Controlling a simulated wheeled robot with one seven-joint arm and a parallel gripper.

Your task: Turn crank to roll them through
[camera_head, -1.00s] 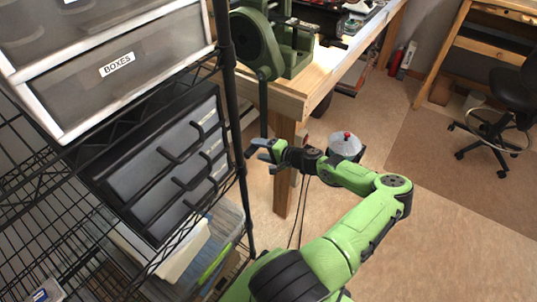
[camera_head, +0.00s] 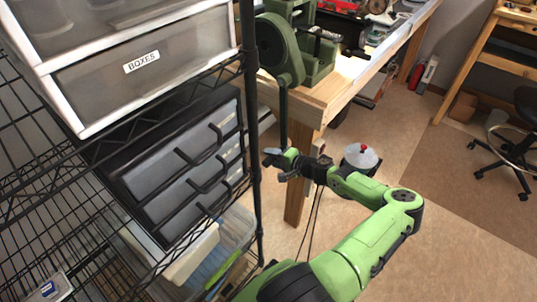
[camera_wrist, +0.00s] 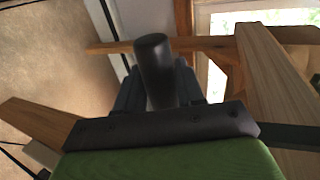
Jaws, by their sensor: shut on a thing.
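The green rolling machine (camera_head: 313,62) stands on the corner of the wooden workbench (camera_head: 305,102). Its crank (camera_head: 283,112) is a dark arm hanging straight down from the round green housing (camera_head: 277,50), past the bench edge. My gripper (camera_head: 272,158) is at the crank's lower end, below the bench top. In the wrist view a dark cylindrical crank handle (camera_wrist: 153,62) stands between the two fingers, and my gripper (camera_wrist: 156,88) is shut on it. The handle's lower part is hidden by the gripper body. I cannot see any piece in the rollers.
A black wire shelf rack (camera_head: 252,120) with drawer boxes (camera_head: 145,65) stands close on the left, near my gripper. A grey canister with a red knob (camera_head: 361,157) is behind my arm. Open floor (camera_head: 420,235) lies to the right, with a black chair (camera_head: 522,130) beyond.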

